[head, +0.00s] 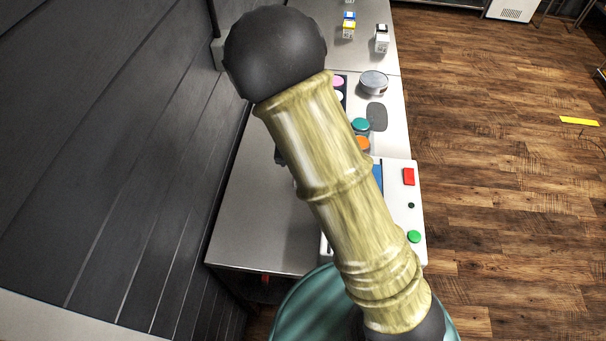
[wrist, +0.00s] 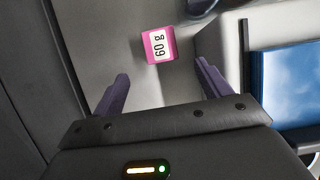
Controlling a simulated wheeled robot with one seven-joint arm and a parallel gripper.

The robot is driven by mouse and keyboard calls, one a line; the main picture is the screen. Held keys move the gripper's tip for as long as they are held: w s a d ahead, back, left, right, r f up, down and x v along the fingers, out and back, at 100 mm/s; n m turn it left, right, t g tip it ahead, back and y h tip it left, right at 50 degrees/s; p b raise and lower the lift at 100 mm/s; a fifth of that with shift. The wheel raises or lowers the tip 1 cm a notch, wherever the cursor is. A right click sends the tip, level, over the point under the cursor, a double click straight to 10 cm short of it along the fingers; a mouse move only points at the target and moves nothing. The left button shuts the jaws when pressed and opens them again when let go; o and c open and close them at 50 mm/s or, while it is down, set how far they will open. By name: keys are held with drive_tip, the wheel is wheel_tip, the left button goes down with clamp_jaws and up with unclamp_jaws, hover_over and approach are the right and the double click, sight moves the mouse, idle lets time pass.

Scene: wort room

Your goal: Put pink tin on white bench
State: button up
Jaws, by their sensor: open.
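The pink tin (wrist: 160,46) is a small pink block with a white label reading "60 g". In the wrist view it stands on a grey top (wrist: 115,30), ahead of my gripper (wrist: 160,88). The gripper's two purple fingers are spread apart with nothing between them, and the tin lies beyond the fingertips, roughly centred. In the head view my arm hides the gripper and the tin. The grey-white bench (head: 262,215) runs along the dark wall; I cannot tell whether this is the white bench of the task.
A white device with a blue screen (wrist: 285,85) stands close to the right finger. A control panel with a red button (head: 409,177) and a green button (head: 414,236) sits on the bench. Small labelled blocks (head: 382,38) stand farther back. The wooden floor is open at right.

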drive_tip(key=shift+p+x, duration=1)
drive_tip(key=shift+x, duration=2.95)
drive_tip(key=shift+d, duration=0.1)
drive_tip(key=shift+p+x, duration=1.5)
drive_tip(key=shift+x, duration=1.1)
drive_tip(key=shift+w, duration=0.1)
drive_tip(key=shift+c, duration=0.5)
drive_tip(key=c, duration=1.1)
drive_tip(key=shift+r, duration=0.15)
wheel_tip(320, 180, up, 18)
drive_tip(key=b, duration=0.2)
drive_tip(key=shift+b, duration=0.4)
